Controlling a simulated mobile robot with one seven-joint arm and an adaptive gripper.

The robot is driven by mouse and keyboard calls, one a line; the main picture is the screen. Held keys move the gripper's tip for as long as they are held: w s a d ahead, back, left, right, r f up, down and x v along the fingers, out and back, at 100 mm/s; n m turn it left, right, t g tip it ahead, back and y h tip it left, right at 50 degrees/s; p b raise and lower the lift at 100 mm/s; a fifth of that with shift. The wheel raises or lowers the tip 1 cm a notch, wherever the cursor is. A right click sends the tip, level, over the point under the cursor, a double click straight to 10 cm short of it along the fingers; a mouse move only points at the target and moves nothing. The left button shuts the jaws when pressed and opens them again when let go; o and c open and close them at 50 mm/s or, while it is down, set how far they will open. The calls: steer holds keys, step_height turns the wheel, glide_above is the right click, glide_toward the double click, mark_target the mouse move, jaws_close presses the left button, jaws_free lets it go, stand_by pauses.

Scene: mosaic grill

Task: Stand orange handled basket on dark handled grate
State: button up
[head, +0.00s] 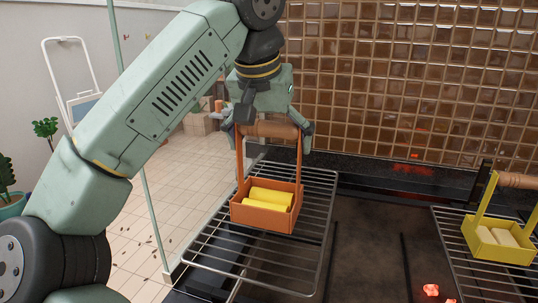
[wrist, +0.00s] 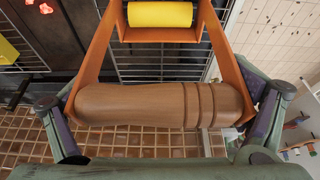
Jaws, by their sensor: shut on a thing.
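The orange basket (head: 265,214) has tall orange side straps, a wooden bar handle (wrist: 150,105) and yellow rolls inside. My gripper (head: 268,130) is shut on the wooden handle, with one finger at each end in the wrist view (wrist: 165,108). The basket hangs upright over the left wire grate (head: 309,262), within its outline. I cannot tell whether its bottom touches the wires. In the wrist view, the grate's wires (wrist: 150,68) show behind the basket. I cannot clearly tell which grate has the dark handle.
A yellow basket (head: 497,246) with pale rolls stands on another wire grate (head: 449,231) at the right. Glowing embers (head: 431,290) lie on the dark grill bed (head: 375,235) between the grates. A tiled wall (head: 400,80) rises behind. Open floor lies left.

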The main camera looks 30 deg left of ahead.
mark_target(269, 187)
steer(key=shift+w+a, duration=0.3)
steer(key=shift+a, duration=0.05)
steer(key=shift+f, duration=1.75)
steer(key=shift+f, duration=0.2)
steer(key=o, duration=1.6)
